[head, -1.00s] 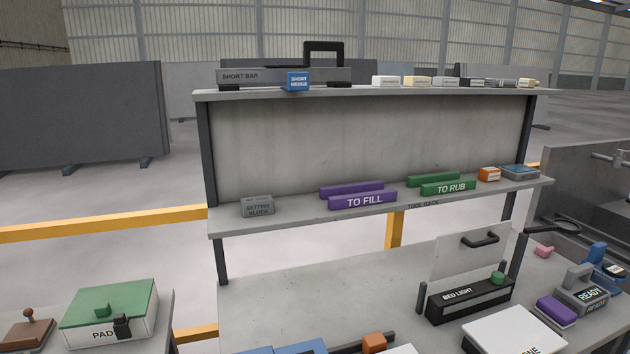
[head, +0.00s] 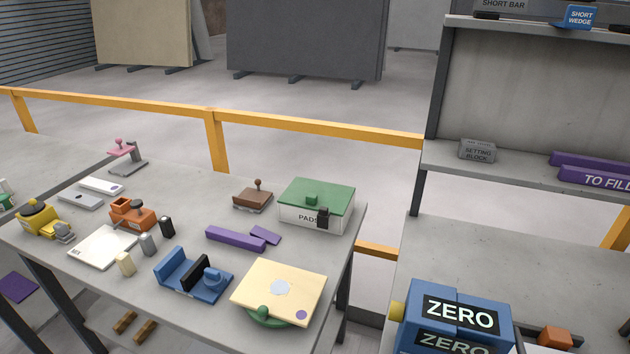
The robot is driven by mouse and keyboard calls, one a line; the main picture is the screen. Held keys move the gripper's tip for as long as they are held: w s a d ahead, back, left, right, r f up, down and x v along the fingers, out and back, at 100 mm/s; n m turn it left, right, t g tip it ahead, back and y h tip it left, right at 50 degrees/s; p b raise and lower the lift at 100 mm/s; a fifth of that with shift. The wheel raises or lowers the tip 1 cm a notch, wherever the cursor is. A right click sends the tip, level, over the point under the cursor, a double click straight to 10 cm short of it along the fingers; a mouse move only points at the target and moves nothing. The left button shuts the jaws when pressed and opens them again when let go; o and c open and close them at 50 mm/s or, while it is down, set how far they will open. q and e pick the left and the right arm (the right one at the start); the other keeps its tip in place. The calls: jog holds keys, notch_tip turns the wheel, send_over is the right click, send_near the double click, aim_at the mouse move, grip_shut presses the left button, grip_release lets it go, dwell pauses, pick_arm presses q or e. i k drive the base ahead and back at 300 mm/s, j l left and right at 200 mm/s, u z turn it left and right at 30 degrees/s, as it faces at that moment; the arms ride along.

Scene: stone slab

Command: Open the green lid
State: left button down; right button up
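The green lid (head: 333,192) lies flat and shut on a white box marked PADS (head: 298,214), at the back right corner of the left table. A small green knob (head: 311,199) stands on top of the lid. The inside of the box is hidden. Neither of my grippers shows in the head view.
A brown stamp-like block (head: 253,197) stands left of the box. Purple blocks (head: 235,239) and a cream board (head: 280,290) lie in front. A rack (head: 430,182) and a blue ZERO device (head: 458,318) stand to the right. A yellow rail (head: 320,131) runs behind.

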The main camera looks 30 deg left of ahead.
aim_at(308, 194)
jog(key=k+j+u, duration=0.1)
jog(key=u, duration=0.75)
jog(key=i+j+z, duration=0.1)
jog(key=z, duration=0.25)
jog(key=j+z, duration=0.3)
jog(key=i+j+z, duration=0.1)
jog(key=z, duration=0.25)
